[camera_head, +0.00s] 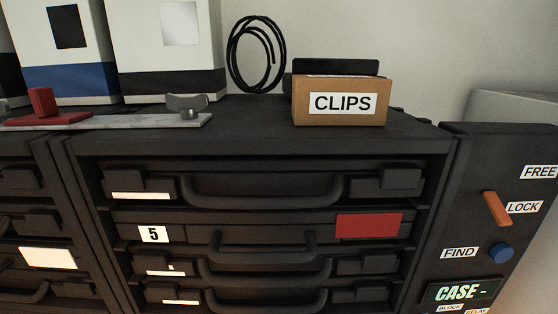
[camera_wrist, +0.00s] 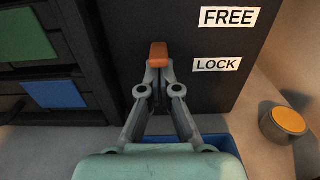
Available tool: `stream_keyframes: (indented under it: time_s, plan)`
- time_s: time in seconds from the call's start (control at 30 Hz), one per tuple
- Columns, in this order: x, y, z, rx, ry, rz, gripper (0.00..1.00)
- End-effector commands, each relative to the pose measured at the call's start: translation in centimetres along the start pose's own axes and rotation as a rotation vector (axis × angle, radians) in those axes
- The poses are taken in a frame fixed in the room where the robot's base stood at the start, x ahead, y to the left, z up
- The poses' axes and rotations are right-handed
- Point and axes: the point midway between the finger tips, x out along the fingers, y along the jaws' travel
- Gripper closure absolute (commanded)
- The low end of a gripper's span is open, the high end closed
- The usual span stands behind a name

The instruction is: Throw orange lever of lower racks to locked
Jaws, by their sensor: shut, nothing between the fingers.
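In the wrist view, an orange lever (camera_wrist: 158,53) stands out from a dark panel, to the left of the FREE label (camera_wrist: 229,17) and the LOCK label (camera_wrist: 217,65). Its visible part is about level with the LOCK label or slightly above. My gripper (camera_wrist: 158,72) is shut and empty. Its fingertips are right at the near end of the lever and hide part of it; I cannot tell whether they touch. In the head view, an orange lever (camera_head: 497,209) is tilted beside a LOCK label (camera_head: 524,207); I cannot tell if it is the same lever. My gripper is not seen there.
The wrist view shows green (camera_wrist: 24,32) and blue (camera_wrist: 54,94) panels on the left, a blue edge behind my gripper, and a yellow-topped round object (camera_wrist: 287,121) on the right. The head view shows drawer cases, a CLIPS box (camera_head: 340,118) and a blue knob (camera_head: 501,253).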

Motion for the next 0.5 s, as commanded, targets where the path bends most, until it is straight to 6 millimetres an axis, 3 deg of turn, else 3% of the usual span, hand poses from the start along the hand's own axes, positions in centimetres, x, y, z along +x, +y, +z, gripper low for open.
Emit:
stream_keyframes:
  time_s: [0.5]
  plan:
    - [0.4,0.0,-0.52,0.0,-0.001,0.0,1.0]
